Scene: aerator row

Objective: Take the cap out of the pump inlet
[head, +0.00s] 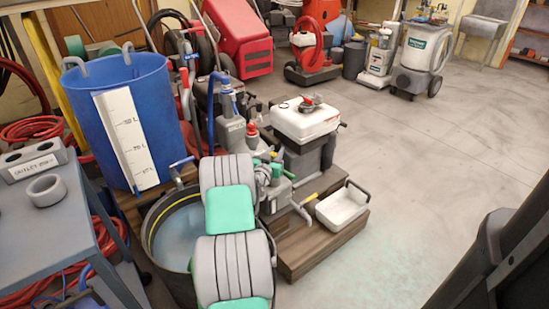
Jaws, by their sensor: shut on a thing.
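My gripper (279,172) is at the end of my grey and green arm, low against the grey pump (272,203) on the wooden plinth. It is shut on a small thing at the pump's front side. My own arm links and wrist hide most of the fingers. The cap and the pump inlet cannot be made out clearly, so I cannot tell whether the cap is seated or out.
A white tray (342,207) and a white-topped tank (306,121) stand right of the pump. A dark tub of water (178,236) is left of my arm. A blue graduated barrel (92,115) and a grey table with a ring (47,190) are at left. The floor at right is clear.

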